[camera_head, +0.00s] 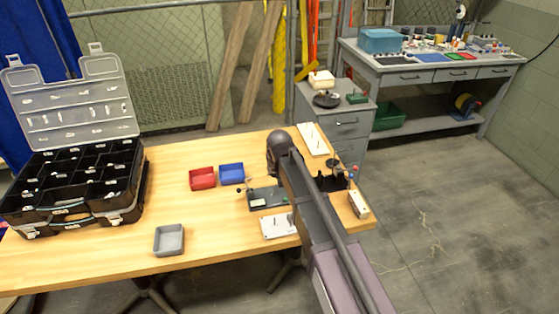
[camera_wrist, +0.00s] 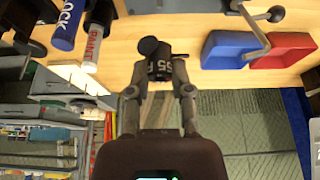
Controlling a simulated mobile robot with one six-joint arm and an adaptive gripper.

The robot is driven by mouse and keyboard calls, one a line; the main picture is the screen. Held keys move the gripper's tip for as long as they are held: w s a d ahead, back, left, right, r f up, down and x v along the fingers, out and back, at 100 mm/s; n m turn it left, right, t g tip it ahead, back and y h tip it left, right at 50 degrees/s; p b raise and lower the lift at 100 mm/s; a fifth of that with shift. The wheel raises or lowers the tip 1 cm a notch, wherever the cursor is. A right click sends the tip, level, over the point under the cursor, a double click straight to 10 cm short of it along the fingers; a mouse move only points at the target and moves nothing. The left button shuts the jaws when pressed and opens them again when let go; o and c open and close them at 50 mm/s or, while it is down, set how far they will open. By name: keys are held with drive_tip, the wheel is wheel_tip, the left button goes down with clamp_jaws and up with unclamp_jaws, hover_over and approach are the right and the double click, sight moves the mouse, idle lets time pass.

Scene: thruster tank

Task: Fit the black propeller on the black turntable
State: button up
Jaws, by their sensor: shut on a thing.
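In the wrist view my gripper (camera_wrist: 160,82) is shut on a small black piece (camera_wrist: 160,66) with white lettering, which looks like the black propeller. A round black end and a thin dark arm stick out of it. It is held over the wooden table; whether it touches anything below cannot be told. In the head view my own arm hides the gripper and the piece. A black round disc (camera_head: 327,99), which looks like the turntable, lies on the grey drawer cabinet (camera_head: 345,122) behind the table, well apart from my gripper.
A blue tray (camera_head: 231,174) and a red tray (camera_head: 202,178) sit left of my arm, beside a dark lever fixture (camera_head: 266,197). A blue tube (camera_wrist: 67,25) and a white tube (camera_wrist: 96,42) stand close by. A white box (camera_head: 321,79) shares the cabinet top.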

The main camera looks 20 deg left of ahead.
wheel_tip(320, 180, up, 2)
drive_tip(key=shift+r+p, duration=0.1)
drive_tip(key=shift+p, duration=0.9)
drive_tip(key=shift+s, duration=0.2)
